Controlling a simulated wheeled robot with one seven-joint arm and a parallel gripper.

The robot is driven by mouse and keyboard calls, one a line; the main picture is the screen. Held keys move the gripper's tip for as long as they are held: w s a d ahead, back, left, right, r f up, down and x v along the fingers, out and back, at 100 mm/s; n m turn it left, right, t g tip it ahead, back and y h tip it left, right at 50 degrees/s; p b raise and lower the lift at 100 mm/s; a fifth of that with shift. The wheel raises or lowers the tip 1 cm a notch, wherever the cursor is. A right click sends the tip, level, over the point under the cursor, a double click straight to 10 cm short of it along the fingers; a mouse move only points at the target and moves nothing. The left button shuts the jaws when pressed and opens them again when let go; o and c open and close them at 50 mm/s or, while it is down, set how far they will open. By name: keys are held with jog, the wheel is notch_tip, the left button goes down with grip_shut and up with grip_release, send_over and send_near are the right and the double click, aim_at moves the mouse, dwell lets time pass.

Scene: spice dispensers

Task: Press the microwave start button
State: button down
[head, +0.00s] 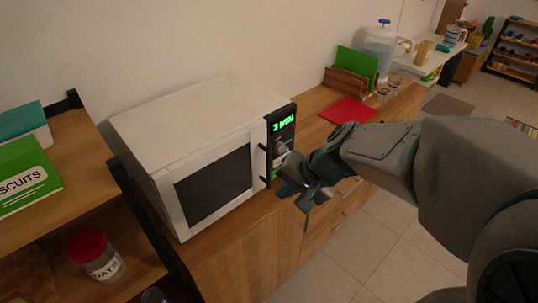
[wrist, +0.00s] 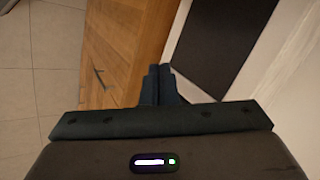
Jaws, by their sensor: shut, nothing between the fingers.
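The white microwave (head: 200,110) stands on the wooden counter, its door shut and its dark window facing front. Its black control panel (head: 283,118) on the right side shows green "3 MIN" digits, with a knob (head: 282,147) below. A green patch shows low on the panel, partly behind my gripper; I cannot tell whether it is the start button. My gripper (head: 284,190) is shut and empty, in front of the panel's lower part. Whether it touches the panel cannot be told. In the wrist view the shut fingers (wrist: 158,80) point toward the counter edge, beside the microwave's dark window (wrist: 220,40).
A wooden shelf on the left holds a green biscuits box (head: 25,178) and a red-lidded oats jar (head: 97,256). A red mat (head: 347,111) and a green board (head: 357,67) in a wooden holder lie farther along the counter. The tiled floor in front is clear.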

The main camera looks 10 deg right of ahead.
jog(key=w+d+f+m+t+b, duration=0.2)
jog(key=w+f+m, duration=0.4)
jog(key=f, duration=0.3)
jog(key=w+d+f+m+t+h+b, duration=0.1)
jog(key=w+d+f+m+b, duration=0.4)
jog(key=f, duration=0.5)
jog(key=w+d+m+t, duration=0.1)
jog(key=w+d+m, duration=0.1)
jog(key=w, duration=0.1)
jog(key=shift+h, duration=0.3)
jog(key=w+a, duration=0.1)
jog(key=w, duration=0.1)
jog(key=w+a+p, duration=0.1)
jog(key=w+a, duration=0.2)
jog(key=shift+w+f, duration=0.1)
jog(key=shift+w, duration=0.25)
jog(key=shift+w+a, duration=0.55)
jog(key=shift+w, duration=0.1)
jog(key=shift+w+a, duration=0.25)
jog(key=shift+w, duration=0.1)
